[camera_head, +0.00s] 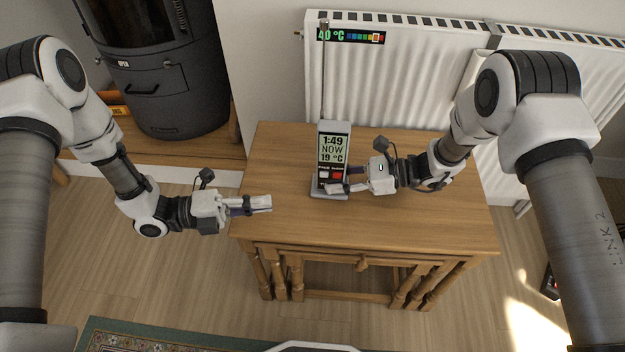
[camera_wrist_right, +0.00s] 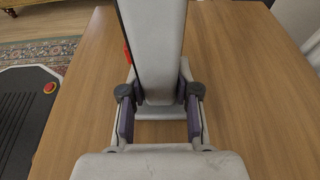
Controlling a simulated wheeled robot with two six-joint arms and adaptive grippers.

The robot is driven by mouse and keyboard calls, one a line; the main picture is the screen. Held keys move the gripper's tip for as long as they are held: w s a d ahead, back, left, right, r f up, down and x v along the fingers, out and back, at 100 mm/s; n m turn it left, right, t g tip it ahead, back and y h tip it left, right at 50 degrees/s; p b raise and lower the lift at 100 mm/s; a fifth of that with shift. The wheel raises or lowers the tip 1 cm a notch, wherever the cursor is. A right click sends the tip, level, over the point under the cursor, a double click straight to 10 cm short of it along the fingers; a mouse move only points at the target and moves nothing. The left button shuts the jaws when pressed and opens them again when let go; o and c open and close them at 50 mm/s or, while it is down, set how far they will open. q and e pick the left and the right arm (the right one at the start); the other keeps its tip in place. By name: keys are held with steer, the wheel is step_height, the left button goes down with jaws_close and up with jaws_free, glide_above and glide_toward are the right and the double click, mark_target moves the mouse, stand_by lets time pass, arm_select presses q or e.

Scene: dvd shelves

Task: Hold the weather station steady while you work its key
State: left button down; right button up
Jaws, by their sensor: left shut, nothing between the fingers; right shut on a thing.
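The weather station (camera_head: 333,143) stands upright on the wooden table (camera_head: 420,210), with a thin antenna rising from its top left. Its display reads 1:49, NOW, 19 °C. My right gripper (camera_head: 340,181) is shut on the lower part of the weather station from the right. In the right wrist view the station's grey body (camera_wrist_right: 158,50) sits between the gripper's fingers (camera_wrist_right: 158,105). My left gripper (camera_head: 268,203) is shut and empty over the table's left edge, apart from the station.
A white radiator (camera_head: 420,75) with a temperature strip (camera_head: 350,37) reading 40 °C is behind the table. A dark stove (camera_head: 160,75) stands at the back left. The table's right half is clear. A patterned rug (camera_head: 150,338) lies in front.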

mark_target(324, 174)
arm_select(q)
steer(key=shift+d, duration=0.1)
steer(key=x, duration=0.9)
steer(key=w, duration=0.1)
steer(key=w+d, duration=0.1)
steer(key=w, duration=0.1)
steer(key=shift+w, duration=0.65)
